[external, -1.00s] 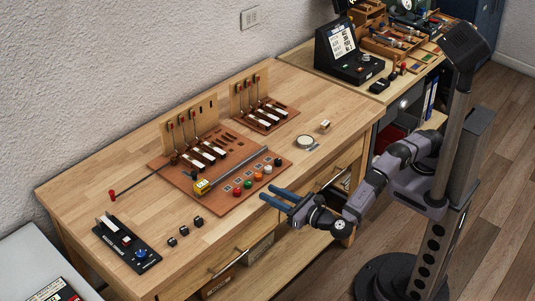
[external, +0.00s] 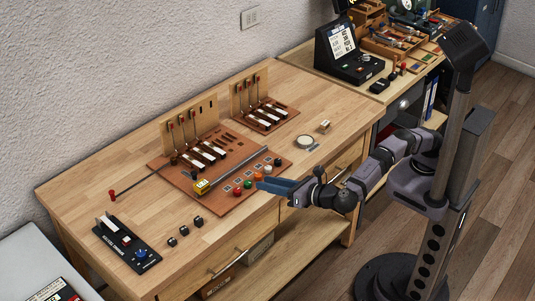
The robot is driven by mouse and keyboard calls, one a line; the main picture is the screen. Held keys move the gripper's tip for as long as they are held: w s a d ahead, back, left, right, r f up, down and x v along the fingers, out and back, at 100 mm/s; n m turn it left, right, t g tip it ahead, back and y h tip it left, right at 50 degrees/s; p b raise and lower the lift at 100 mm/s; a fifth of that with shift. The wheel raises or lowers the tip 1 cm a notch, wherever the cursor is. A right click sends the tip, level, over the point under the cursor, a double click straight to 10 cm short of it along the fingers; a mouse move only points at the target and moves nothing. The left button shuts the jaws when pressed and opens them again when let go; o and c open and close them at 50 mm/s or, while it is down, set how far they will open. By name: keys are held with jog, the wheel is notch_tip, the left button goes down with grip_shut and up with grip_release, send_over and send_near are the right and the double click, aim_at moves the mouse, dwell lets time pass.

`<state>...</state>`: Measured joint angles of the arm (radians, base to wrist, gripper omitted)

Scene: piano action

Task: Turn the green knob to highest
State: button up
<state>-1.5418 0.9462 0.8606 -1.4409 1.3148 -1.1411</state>
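The green knob (external: 247,184) is in a slanting row of coloured knobs along the front edge of the brown board (external: 215,210) on the workbench. The red knob (external: 237,191) is on its near-left side and the orange knob (external: 258,176) on its far-right side. My gripper (external: 259,184) has blue fingers that point left, with their tips just right of the green knob. The fingers overlap from this side, so the gap between them is hidden. I cannot tell whether the tips touch a knob. The green knob's pointer is too small to read.
The white knob (external: 268,169) and a dark knob (external: 278,161) continue the row. Hammer assemblies stand farther back. A dark device with a blue knob (external: 141,254) sits at the near left.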

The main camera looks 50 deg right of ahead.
jog(key=s+a+f+m+g+y, duration=0.5)
jog(key=s+a+f+m+g, duration=0.3)
jog(key=s+f+m+g, duration=0.45)
jog(key=s+a+r+m+g+y, duration=0.2)
jog(key=s+a+r+m+y, duration=0.3)
jog(key=s+r+m, duration=0.5)
jog(key=w+d+r+m+t+y, duration=0.15)
jog(key=w+r+m+t, duration=0.4)
jog(key=m, duration=0.85)
jog(key=w+d+r+m+t+y, duration=0.1)
jog(key=w+d+r+m+t, duration=0.2)
jog(key=w+m, duration=0.75)
jog(key=w+d+f+m+t+h, duration=0.1)
jog(key=w+d+m+t+h, duration=0.25)
jog(key=d+m, duration=0.5)
jog(key=w+d+m+t+h, duration=0.3)
jog(key=w+d+m+h, duration=0.15)
jog(key=m, duration=0.65)
send_near(251, 184)
jog(key=shift+h, duration=0.25)
jog(key=shift+p+x, duration=0.75)
jog(key=shift+x, duration=3.5)
